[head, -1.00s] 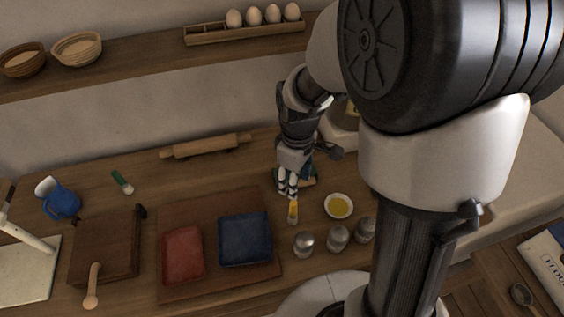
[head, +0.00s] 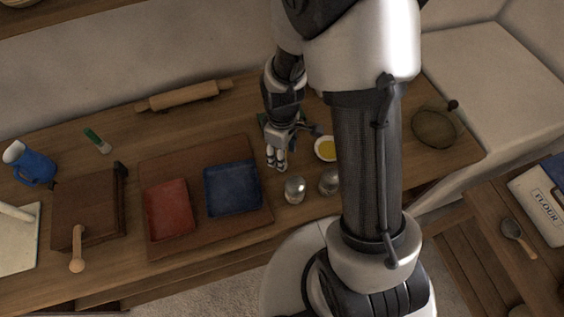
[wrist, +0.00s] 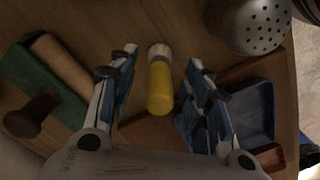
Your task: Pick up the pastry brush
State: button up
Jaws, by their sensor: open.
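The pastry brush (wrist: 160,85), as I take it, has a yellow handle and a pale end and lies on the wooden counter in the wrist view. My gripper (wrist: 162,62) is open, with one finger on each side of the brush; I cannot tell whether either touches it. In the head view my gripper (head: 277,165) points down at the counter, right of the blue tray (head: 232,190), and hides the brush there.
A metal shaker (wrist: 250,25) and a green block-like thing (wrist: 40,85) lie close to the gripper. A bowl with yellow contents (head: 326,149), a red tray (head: 169,209), a rolling pin (head: 185,95) and a small green-handled thing (head: 97,141) are on the counter.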

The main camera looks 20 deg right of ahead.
notch_tip(320, 180, down, 2)
jog(key=shift+f, duration=0.15)
jog(key=shift+c, duration=0.4)
grip_shut()
